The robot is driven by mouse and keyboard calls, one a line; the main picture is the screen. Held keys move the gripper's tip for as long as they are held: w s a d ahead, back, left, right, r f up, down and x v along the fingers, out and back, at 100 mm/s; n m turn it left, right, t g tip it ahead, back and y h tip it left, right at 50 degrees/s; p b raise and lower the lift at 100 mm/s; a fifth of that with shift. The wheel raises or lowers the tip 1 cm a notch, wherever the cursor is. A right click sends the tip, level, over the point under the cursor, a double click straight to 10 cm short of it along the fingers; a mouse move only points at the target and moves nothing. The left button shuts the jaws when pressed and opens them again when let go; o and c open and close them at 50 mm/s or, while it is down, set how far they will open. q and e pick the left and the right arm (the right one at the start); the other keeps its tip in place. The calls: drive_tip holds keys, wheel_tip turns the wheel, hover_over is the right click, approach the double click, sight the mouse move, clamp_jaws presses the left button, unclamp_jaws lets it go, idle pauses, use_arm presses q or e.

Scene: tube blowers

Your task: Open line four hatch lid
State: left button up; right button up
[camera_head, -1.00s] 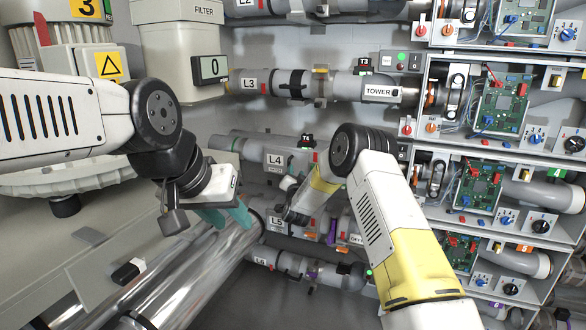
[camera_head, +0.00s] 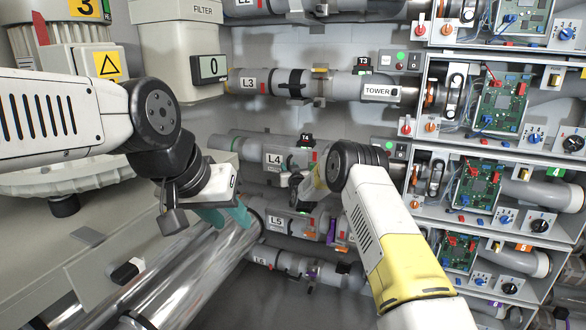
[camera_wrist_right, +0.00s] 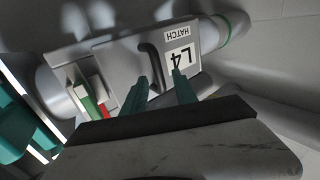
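The line four hatch lid (camera_head: 274,170) is a grey panel labelled L4 on the fourth pipe in the head view. In the right wrist view the lid (camera_wrist_right: 125,65) shows its HATCH and L4 labels and a curved black handle (camera_wrist_right: 154,68). My right gripper (camera_wrist_right: 161,84) is open, its two teal fingertips apart, with the handle between them in the picture; contact cannot be told. In the head view my right gripper (camera_head: 299,183) is in front of the L4 pipe, mostly hidden. My left gripper (camera_head: 226,217) has its teal fingers apart, left of the L5 pipe.
The L3 pipe (camera_head: 270,82) runs above and the L5 pipe (camera_head: 290,222) below. A large shiny tube (camera_head: 205,270) lies below my left gripper. Stacked circuit-board bays (camera_head: 470,185) stand to the right. A green and red indicator (camera_wrist_right: 90,104) sits beside the lid.

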drive_tip(key=shift+w, duration=0.1)
clamp_jaws()
idle(1.4)
